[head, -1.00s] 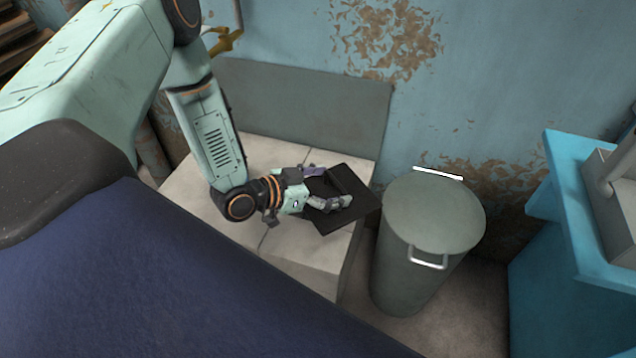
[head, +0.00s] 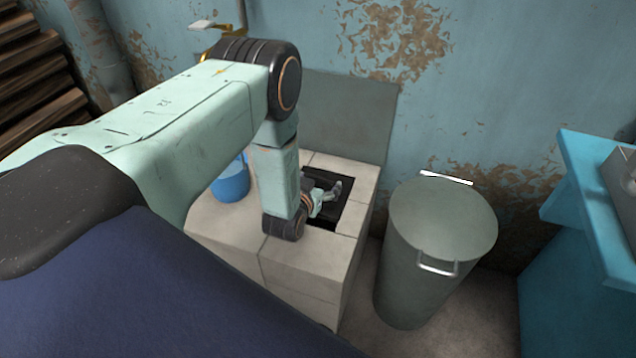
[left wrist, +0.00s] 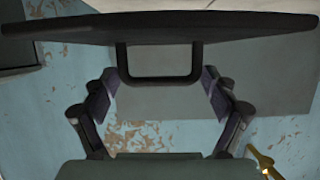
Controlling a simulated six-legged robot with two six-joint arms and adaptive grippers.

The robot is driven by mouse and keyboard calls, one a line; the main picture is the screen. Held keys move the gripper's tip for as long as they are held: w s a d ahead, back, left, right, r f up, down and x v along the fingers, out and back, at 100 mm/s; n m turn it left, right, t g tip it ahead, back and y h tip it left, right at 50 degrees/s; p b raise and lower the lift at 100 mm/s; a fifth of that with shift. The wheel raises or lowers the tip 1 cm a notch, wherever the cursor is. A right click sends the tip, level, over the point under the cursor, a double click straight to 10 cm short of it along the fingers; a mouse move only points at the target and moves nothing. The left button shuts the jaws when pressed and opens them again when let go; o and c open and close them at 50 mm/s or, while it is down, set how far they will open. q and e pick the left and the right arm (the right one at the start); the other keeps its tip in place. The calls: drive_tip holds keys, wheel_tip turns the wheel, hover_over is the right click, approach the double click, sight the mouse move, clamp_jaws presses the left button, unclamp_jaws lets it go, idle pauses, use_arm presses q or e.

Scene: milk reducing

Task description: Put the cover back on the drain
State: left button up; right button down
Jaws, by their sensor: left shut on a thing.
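My left gripper (head: 328,193) is shut on the dark square cover (left wrist: 160,28), which has a loop handle (left wrist: 160,79) between the fingers. In the left wrist view the cover's plate shows nearly edge-on across the top. In the head view the gripper and dark cover are at the drain, a square opening (head: 352,216) in the top of the pale tiled block (head: 285,255). My arm hides part of this area. I cannot tell whether the cover is above the opening or partly in it. My right gripper is not in view.
A blue bucket (head: 231,183) stands on the block left of my forearm. A grey lidded bin (head: 440,225) stands to the right of the block. A grey panel (head: 350,110) is behind, against the peeling wall. A blue cabinet (head: 580,240) is at far right.

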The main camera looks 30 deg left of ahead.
use_arm(q)
wheel_tip(320, 180, down, 6)
drive_tip(key=b, duration=0.5)
drive_tip(key=shift+f, duration=0.5)
idle(0.5)
drive_tip(key=o, duration=1.6)
drive_tip(key=shift+c, duration=0.2)
drive_tip(key=shift+o, duration=0.4)
drive_tip(key=shift+s+f, duration=0.1)
drive_tip(key=v, duration=1.2)
